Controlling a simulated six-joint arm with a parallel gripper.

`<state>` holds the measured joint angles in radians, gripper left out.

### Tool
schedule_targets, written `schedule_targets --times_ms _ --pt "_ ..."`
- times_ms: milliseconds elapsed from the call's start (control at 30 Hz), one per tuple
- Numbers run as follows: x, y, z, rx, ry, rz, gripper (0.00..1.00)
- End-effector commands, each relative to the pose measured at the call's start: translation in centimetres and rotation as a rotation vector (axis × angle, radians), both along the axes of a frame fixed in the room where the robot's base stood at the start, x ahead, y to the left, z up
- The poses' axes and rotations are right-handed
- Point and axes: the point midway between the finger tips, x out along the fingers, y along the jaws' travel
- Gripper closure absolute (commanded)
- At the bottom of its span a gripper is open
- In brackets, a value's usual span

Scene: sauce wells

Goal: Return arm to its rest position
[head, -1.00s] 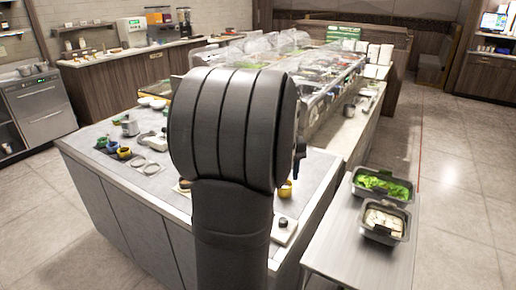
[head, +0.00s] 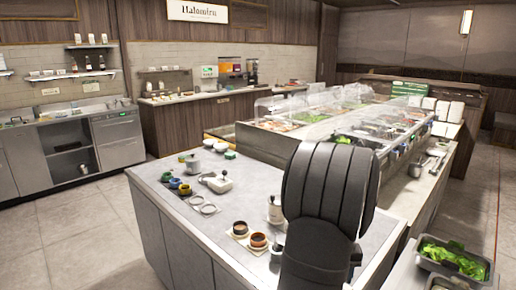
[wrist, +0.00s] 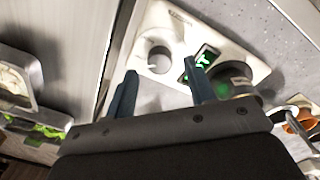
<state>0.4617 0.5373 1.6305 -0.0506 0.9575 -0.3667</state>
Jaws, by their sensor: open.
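My gripper (wrist: 160,88) shows in the wrist view with its two blue fingers apart and nothing between them. It points toward a pale board (wrist: 262,65) that has a white round knob (wrist: 159,60), a small green-lit panel (wrist: 203,57) and a dark metal cup (wrist: 235,78). The right finger overlaps the panel's edge in the picture; I cannot tell how far above the board it is. In the head view my dark arm link stands at the lower right, hides part of the counter (head: 240,180), and the gripper itself is hidden.
On the counter stand two brown-rimmed cups (head: 258,241), two rings (head: 208,209), a white dispenser (head: 217,182) and several small coloured pots (head: 184,189). A tray of green leaves (head: 453,262) is at the lower right. A glass-covered food bar (head: 330,120) runs behind.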

Motion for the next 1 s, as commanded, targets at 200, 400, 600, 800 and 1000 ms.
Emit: schedule_targets --times_ms 200,400,600,800,1000 --pt "0.0 -0.1 -1.9 0.0 0.001 0.0 0.5" --pt "0.0 -0.1 -2.0 0.0 -0.001 -0.002 0.5" --pt "0.0 -0.1 -2.0 0.0 -0.001 -0.002 0.5" --pt "0.1 -0.1 -0.3 -0.002 -0.004 0.0 0.5" --pt "0.1 0.1 3.4 -0.002 -0.005 0.0 0.5"
